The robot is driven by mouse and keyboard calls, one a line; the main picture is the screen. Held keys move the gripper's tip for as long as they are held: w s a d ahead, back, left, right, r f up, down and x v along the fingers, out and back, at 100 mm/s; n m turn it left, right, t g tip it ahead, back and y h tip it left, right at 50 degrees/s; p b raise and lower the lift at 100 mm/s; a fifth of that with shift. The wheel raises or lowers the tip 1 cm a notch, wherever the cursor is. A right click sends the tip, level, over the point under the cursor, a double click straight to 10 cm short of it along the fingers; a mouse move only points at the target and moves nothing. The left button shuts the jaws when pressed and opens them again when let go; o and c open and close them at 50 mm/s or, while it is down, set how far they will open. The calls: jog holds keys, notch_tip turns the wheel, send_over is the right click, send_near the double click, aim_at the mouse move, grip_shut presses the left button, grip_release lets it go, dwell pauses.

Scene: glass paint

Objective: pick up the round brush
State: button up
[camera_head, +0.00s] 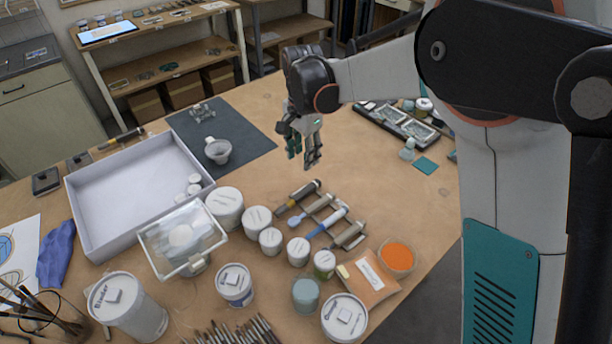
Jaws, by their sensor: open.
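Several brush-like tools lie side by side on the table right of centre: one with a dark handle (298,195), a pale one, one with a blue part (328,220) and a brownish one (348,236). I cannot tell which is the round brush. More thin brushes (240,332) lie at the bottom edge, and others stand in a glass jar (50,318) at lower left. My gripper (302,158) is open and empty, fingers pointing down. It hangs above the table, beyond the row of tools and apart from them.
White lidded jars (225,207) stand left of the row, with more jars (234,284) in front. An orange bowl (397,254) and a packet (368,277) lie to its right. A white tray (88,228) is at left; a dark mat (250,146) lies behind.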

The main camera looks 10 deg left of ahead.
jog(key=b, duration=0.1)
send_over(303, 192)
jog(key=f, duration=0.7)
jog(key=shift+w+a+f, duration=0.15)
jog(key=shift+w+f, duration=0.05)
jog(key=shift+f, duration=0.2)
jog(key=shift+s+f+b, duration=0.1)
jog(key=shift+f+b, duration=0.5)
jog(key=shift+f, duration=2.45)
grip_shut()
